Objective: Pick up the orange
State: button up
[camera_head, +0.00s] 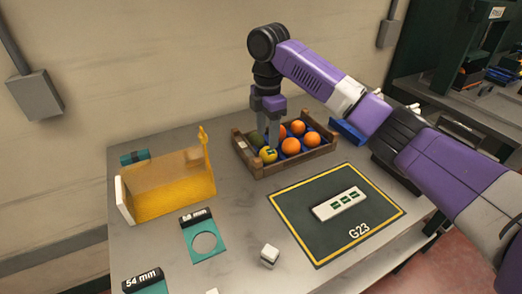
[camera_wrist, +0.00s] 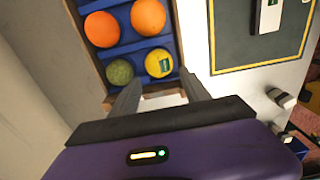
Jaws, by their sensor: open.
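Several oranges sit in a wooden crate (camera_head: 300,168) with a blue lining. In the head view there is a front orange (camera_head: 290,146), a right orange (camera_head: 312,139) and a back orange (camera_head: 298,127); another is partly hidden by my gripper (camera_head: 272,147). The wrist view shows two oranges, the left one (camera_wrist: 102,29) and the right one (camera_wrist: 148,17). A yellow fruit with a green label (camera_wrist: 158,63) and a dark green fruit (camera_wrist: 120,71) lie nearer my fingertips. My gripper (camera_wrist: 160,84) is open and empty, pointing down at the crate's left part.
A yellow translucent bin (camera_head: 170,190) stands at the left. A dark G23 mat (camera_head: 300,215) with a white labelled block (camera_head: 338,203) lies in front of the crate. A teal gauge plate (camera_head: 190,247) and a small white cube (camera_head: 269,253) lie near the table's front.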

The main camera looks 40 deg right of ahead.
aim_at(268, 151)
jog(key=f, duration=0.5)
jog(key=f+p, duration=0.1)
jog(key=f, duration=0.1)
jog(key=shift+d+f, duration=0.2)
jog(key=shift+d, duration=0.1)
jog(key=shift+c, duration=0.2)
jog(key=c, duration=1)
